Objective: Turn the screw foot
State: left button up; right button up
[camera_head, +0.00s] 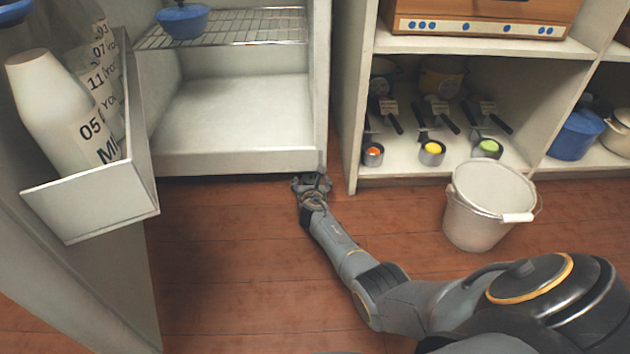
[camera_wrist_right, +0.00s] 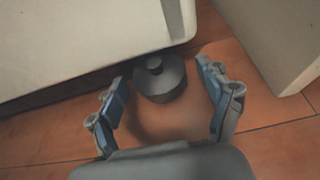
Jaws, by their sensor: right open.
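The screw foot is a grey round disc with a small raised hub (camera_wrist_right: 160,82), seen in the right wrist view at the bottom corner of the white fridge (camera_wrist_right: 80,40). My right gripper (camera_wrist_right: 165,100) is open, with one finger on each side of the foot. A gap shows between the foot and each finger pad. In the head view my right gripper (camera_head: 312,184) is low at the fridge's front right corner, and the foot cannot be made out there. My left gripper is not in view.
The fridge door (camera_head: 110,205) stands open at left, with a milk bottle (camera_head: 60,105) in its shelf. A cabinet (camera_head: 350,100) stands close to the right of the fridge.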

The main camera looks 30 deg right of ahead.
jog(key=c, duration=1.2)
jog(key=shift+w+a, duration=0.1)
jog(key=shift+m+g+h+p, duration=0.3)
jog(key=shift+m+g+h, duration=0.2)
jog(key=shift+m+h, duration=0.15)
jog(key=o, duration=1.2)
jog(key=shift+f+y, duration=0.1)
jog(key=shift+y, duration=0.15)
